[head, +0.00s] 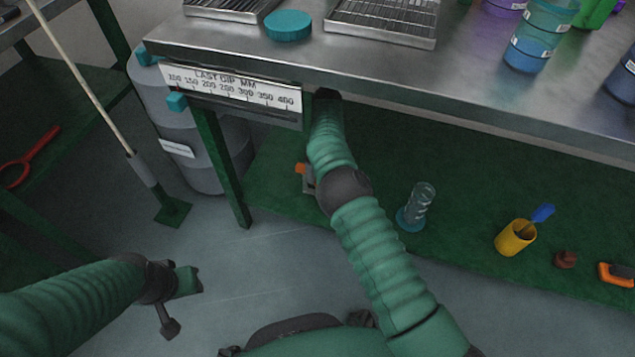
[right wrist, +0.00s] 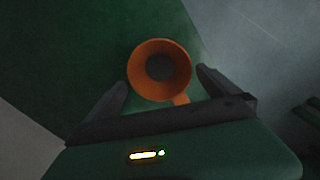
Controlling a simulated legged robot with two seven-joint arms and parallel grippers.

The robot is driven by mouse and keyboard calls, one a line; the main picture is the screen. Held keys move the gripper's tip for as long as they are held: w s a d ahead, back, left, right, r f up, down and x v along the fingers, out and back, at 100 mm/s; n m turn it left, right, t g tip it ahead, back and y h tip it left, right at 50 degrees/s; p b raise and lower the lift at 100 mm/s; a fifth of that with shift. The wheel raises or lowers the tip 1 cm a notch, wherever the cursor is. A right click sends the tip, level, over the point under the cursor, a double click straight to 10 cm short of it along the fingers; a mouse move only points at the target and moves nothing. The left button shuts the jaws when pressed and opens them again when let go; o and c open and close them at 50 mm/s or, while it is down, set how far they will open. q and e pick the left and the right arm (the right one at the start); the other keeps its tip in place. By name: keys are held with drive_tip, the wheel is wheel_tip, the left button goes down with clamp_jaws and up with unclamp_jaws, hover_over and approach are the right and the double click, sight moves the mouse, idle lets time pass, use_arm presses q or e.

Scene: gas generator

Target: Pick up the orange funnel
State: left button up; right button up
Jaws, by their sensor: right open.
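The orange funnel (right wrist: 160,47) shows in the right wrist view with its round mouth facing the camera and a dark centre. A small tab sticks out at its lower right rim. My right gripper (right wrist: 161,78) is open, with one finger on each side of the funnel and gaps between. In the head view the right gripper is hidden under the steel bench. A small orange bit (head: 300,169) shows beside my right arm there; I cannot tell if it is the funnel. My left gripper (head: 182,302) is low at the left, away from the bench, with nothing visible in it.
The steel bench (head: 470,90) overhangs the green lower shelf (head: 280,205). On the shelf stand a glass cylinder (head: 420,205), a yellow cup (head: 515,237), a brown item (head: 565,259) and an orange-black tool (head: 616,275). A grey drum (head: 190,165) stands left of the bench leg.

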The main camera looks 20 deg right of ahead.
wheel_tip(320, 180, down, 8)
drive_tip(key=b, duration=0.4)
drive_tip(key=shift+r, duration=0.3)
drive_tip(key=shift+s, duration=0.1)
drive_tip(key=c, duration=1.1)
